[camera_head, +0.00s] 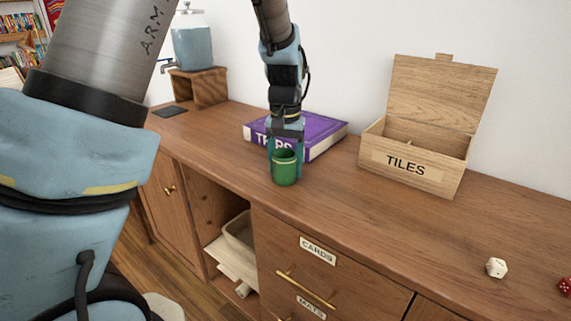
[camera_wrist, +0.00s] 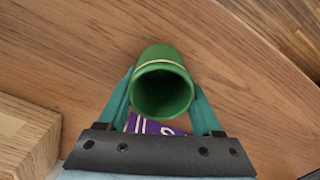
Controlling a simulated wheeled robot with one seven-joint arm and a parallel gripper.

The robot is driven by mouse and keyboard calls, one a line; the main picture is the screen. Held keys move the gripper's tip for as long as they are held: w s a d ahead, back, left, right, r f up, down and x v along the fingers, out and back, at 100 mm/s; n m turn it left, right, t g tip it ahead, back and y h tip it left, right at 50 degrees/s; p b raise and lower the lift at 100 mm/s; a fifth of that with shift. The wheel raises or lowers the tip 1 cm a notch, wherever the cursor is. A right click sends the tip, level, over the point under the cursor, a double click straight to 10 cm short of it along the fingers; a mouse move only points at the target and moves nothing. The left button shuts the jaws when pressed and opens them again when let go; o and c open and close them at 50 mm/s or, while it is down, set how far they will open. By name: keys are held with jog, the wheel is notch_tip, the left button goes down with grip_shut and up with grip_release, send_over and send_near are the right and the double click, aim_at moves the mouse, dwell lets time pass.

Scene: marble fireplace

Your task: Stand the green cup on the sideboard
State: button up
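The green cup (camera_head: 285,169) is upright at the front part of the sideboard (camera_head: 335,207), in front of the purple book. I cannot tell whether its base touches the top or hangs just above it. My gripper (camera_head: 284,152) comes down from above with its fingers on either side of the cup. In the wrist view, the teal fingers of my gripper (camera_wrist: 162,92) press against both sides of the green cup (camera_wrist: 162,62). Its open mouth faces the camera and it looks empty.
The purple book (camera_head: 321,131) lies close behind the cup. An open wooden tile box (camera_head: 415,170) stands to the right, with a white die (camera_head: 496,268) and a red die (camera_head: 565,286) further right. A drinks dispenser (camera_head: 192,45) stands back left. The sideboard's front edge is near.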

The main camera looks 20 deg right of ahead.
jog(key=o, duration=0.5)
jog(key=shift+c, duration=0.2)
notch_tip(320, 180, up, 12)
jog(key=shift+r, duration=0.15)
jog(key=w+a+f+n, duration=0.1)
jog(key=a+f+n, duration=0.1)
jog(key=a, duration=0.6)
jog(key=w+a+f+n, duration=0.1)
jog(key=w+a+f, duration=0.15)
jog(key=a, duration=0.45)
jog(key=s+a+f+n, duration=0.1)
jog(key=s+a+f, duration=0.2)
jog(key=a, duration=0.5)
jog(key=s+a+f+n+t, duration=0.1)
jog(key=s+a, duration=0.3)
jog(key=a, duration=0.4)
jog(key=shift+s+f+n+t, duration=0.3)
jog(key=shift+f+n, duration=0.4)
jog(key=shift+f, duration=0.2)
